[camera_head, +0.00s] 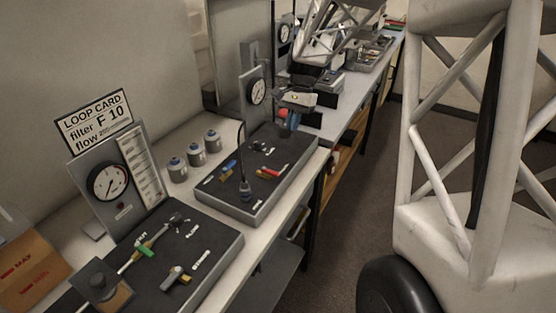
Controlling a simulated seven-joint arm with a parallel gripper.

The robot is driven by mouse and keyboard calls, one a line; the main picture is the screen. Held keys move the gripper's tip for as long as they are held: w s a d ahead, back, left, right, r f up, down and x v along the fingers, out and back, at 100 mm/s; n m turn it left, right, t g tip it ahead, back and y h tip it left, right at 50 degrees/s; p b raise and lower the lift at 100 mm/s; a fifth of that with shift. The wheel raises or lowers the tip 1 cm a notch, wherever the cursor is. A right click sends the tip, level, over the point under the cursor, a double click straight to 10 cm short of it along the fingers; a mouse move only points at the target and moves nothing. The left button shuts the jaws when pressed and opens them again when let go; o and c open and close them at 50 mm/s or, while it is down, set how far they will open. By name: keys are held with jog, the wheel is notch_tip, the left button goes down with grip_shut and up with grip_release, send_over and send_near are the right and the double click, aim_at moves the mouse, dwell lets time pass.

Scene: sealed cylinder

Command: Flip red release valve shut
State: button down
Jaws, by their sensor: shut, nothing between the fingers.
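A black-topped test panel (222,200) stands on the bench in the middle of the head view. A small valve with a red lever (271,171) sits on its right part, with a yellow-brown fitting at the lever's left end. Whether this valve is open or shut is too small to tell. My gripper (282,94) appears small at the end of the white truss arm, above the far end of this panel. It is shut and empty, apart from the red lever. A red and blue knob (284,119) shows just below it, partly hidden.
Several small grey canisters (195,154) stand between the panels.

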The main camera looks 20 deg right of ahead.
aim_at(270, 172)
jog(key=shift+w+d+f, duration=0.1)
jog(key=shift+w+f, duration=0.1)
jog(key=shift+w, duration=0.05)
jog(key=shift+f, duration=0.15)
jog(key=x, duration=0.9)
jog(key=shift+s, duration=0.1)
jog(key=shift+s+a+f, duration=0.3)
jog(key=shift+s+a, duration=0.35)
jog(key=shift+a, duration=0.15)
jog(key=shift+s+a, duration=0.8)
